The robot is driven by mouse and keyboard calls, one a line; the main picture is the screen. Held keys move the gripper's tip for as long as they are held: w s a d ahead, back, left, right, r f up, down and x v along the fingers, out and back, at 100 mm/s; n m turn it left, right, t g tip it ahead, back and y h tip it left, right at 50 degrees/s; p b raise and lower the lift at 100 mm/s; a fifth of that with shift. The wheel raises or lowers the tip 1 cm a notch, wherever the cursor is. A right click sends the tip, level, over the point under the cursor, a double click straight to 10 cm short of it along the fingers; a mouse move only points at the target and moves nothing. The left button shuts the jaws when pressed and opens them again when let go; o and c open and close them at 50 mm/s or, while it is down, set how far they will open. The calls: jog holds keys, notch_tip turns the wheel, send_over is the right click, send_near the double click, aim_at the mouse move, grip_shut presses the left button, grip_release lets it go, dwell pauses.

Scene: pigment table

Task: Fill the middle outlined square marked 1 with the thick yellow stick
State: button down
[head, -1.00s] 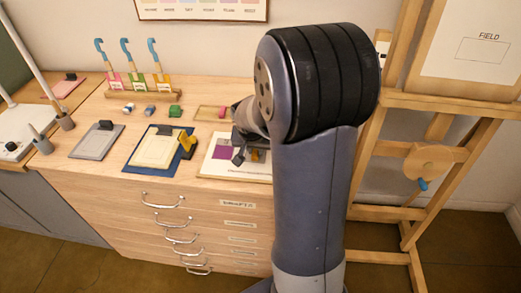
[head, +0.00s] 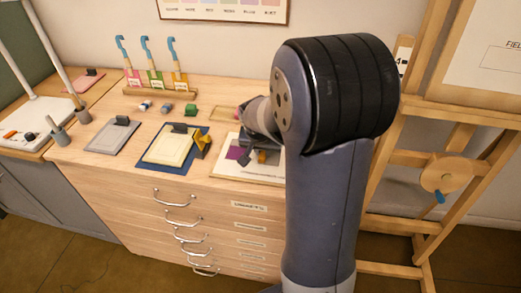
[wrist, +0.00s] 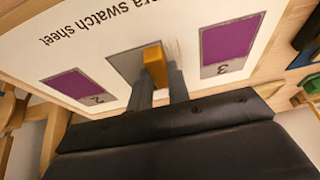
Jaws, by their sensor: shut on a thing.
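The white swatch sheet (wrist: 205,22) fills the upper wrist view, its print upside down. It has purple squares marked 2 (wrist: 72,84) and 3 (wrist: 228,38), with a grey-brown middle square (wrist: 122,66) between them. The middle square's number is hidden. My gripper (wrist: 157,80) is shut on the thick yellow stick (wrist: 154,58), which overlaps the middle square in this view. I cannot tell whether its tip touches the sheet. In the head view the sheet (head: 228,169) lies at the cabinet's right front, the stick (head: 261,157) beside my gripper (head: 250,156); my arm hides the sheet's right side.
Left of the sheet, a blue mat (head: 146,158) holds a cream tray and a yellow block (head: 203,145). A grey slab (head: 108,138) lies farther left. Behind are small blocks, including a green one (head: 191,110), and a wooden rack (head: 160,92). An easel (head: 425,225) stands right.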

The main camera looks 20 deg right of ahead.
aim_at(279, 157)
jog(key=shift+s+d+f, duration=0.1)
jog(key=shift+s+d, duration=0.6)
jog(key=shift+d, duration=0.3)
jog(key=shift+s+d, duration=0.7)
jog(key=shift+d, duration=0.25)
jog(key=shift+w, duration=0.1)
jog(key=shift+w+a+b, duration=0.2)
jog(key=shift+w+a, duration=0.2)
jog(key=shift+a, duration=0.25)
jog(key=shift+w+a+b, duration=0.2)
jog(key=shift+w+a, duration=0.2)
jog(key=shift+a, duration=0.2)
jog(key=shift+w+a+b, duration=0.2)
jog(key=shift+w+a, duration=0.15)
jog(key=shift+a, duration=0.2)
jog(key=shift+w+a+b, duration=0.2)
jog(key=shift+w+a, duration=0.15)
jog(key=shift+a, duration=0.2)
notch_tip(279, 157, up, 7)
jog(key=p, duration=0.5)
